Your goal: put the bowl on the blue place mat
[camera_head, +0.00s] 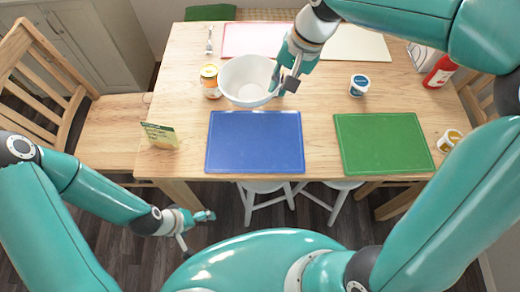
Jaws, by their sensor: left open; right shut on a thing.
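The white bowl (243,82) is just behind the blue place mat (254,142), near its far edge. I cannot tell whether the bowl touches the table or hangs a little above it. My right gripper (279,88) is shut on the bowl's right rim, and its fingers hide part of that rim. The blue mat lies flat and bare at the table's front edge. My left gripper (205,216) is open and empty, low in front of the table and away from the bowl.
On the wooden table (318,98), an orange-labelled jar (210,82) stands close left of the bowl. A small card (160,135) stands left of the blue mat. A green mat (382,143), white jar (359,85) and red bottle (440,72) are to the right. A pink mat (250,39) lies behind.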

